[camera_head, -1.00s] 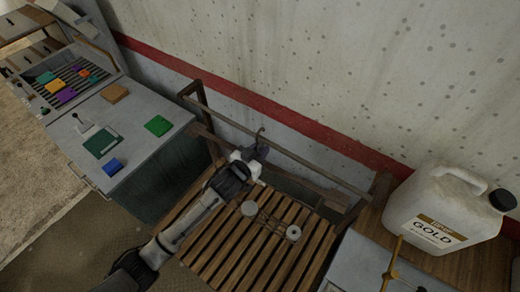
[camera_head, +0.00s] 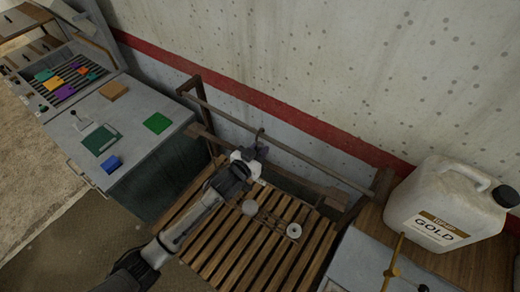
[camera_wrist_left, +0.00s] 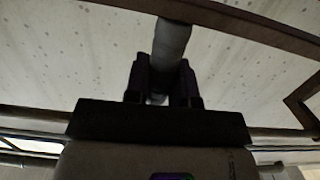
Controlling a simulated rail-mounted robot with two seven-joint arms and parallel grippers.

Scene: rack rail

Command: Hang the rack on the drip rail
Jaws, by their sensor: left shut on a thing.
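The drip rail (camera_head: 310,164) is a thin brown bar running across wooden posts in front of the wall. My left gripper (camera_head: 252,158) is close to the rail on its near side, shut on the rack's thick grey grip (camera_wrist_left: 171,45). The rack's dark hook (camera_head: 260,133) overlaps the rail in the head view; I cannot tell whether it rests on it. Thin brown rack parts (camera_head: 270,219) and pale round discs (camera_head: 294,230) show below the gripper, above the slats. The gripper and arm hide part of the rack. My right gripper is not in view.
A slatted wooden bench (camera_head: 235,243) lies below the rail. A white GOLD jug (camera_head: 437,205) stands on a wooden top at the right, near a brass rod (camera_head: 393,262). A grey cabinet (camera_head: 143,108) with coloured pieces stands left. The concrete wall is close behind the rail.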

